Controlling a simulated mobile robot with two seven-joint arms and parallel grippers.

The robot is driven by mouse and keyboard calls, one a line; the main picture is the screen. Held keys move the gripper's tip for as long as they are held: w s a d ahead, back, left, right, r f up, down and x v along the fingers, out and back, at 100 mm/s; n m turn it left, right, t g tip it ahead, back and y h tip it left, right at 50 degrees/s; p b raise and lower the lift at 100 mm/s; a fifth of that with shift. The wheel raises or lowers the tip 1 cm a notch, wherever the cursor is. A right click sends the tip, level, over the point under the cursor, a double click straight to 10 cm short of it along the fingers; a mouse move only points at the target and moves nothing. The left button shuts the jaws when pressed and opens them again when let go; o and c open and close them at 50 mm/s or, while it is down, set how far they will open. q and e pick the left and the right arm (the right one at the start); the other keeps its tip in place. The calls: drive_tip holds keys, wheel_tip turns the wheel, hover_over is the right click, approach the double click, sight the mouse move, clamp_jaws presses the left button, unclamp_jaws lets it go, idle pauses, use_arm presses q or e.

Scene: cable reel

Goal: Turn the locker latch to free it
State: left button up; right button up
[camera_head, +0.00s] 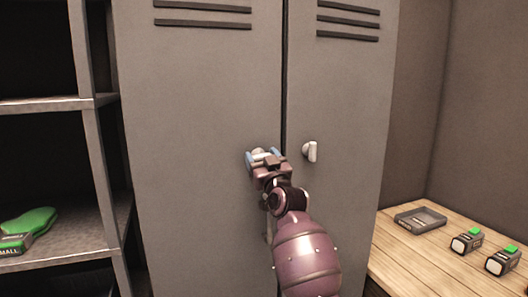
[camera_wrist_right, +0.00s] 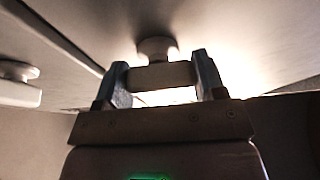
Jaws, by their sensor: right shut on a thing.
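The grey locker (camera_head: 190,110) stands in front of me with two doors and a dark seam between them. My right gripper (camera_head: 264,158) is at the left door, close to the seam. It is shut on the left door's latch (camera_wrist_right: 160,75), a pale handle on a round knob, which lies crosswise between the two fingers in the right wrist view. In the head view the fingers hide most of this latch. The right door's latch (camera_head: 311,151) is pale and stands upright, apart from my gripper. It also shows at the left of the right wrist view (camera_wrist_right: 18,88). My left gripper is not in view.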

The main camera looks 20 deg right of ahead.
drive_tip(key=shift+r+m+h+p, duration=0.3)
drive_tip(key=shift+m+h+p, duration=0.1)
drive_tip(key=shift+m, duration=0.4)
drive_tip(key=shift+f, duration=0.3)
drive_tip(key=o, duration=0.9)
drive_tip(key=v, duration=1)
drive_tip(key=shift+s+f+p, duration=0.15)
drive_tip(key=shift+s+p, duration=0.2)
drive_tip(key=shift+f+m, duration=0.1)
drive_tip(key=shift+m, duration=0.2)
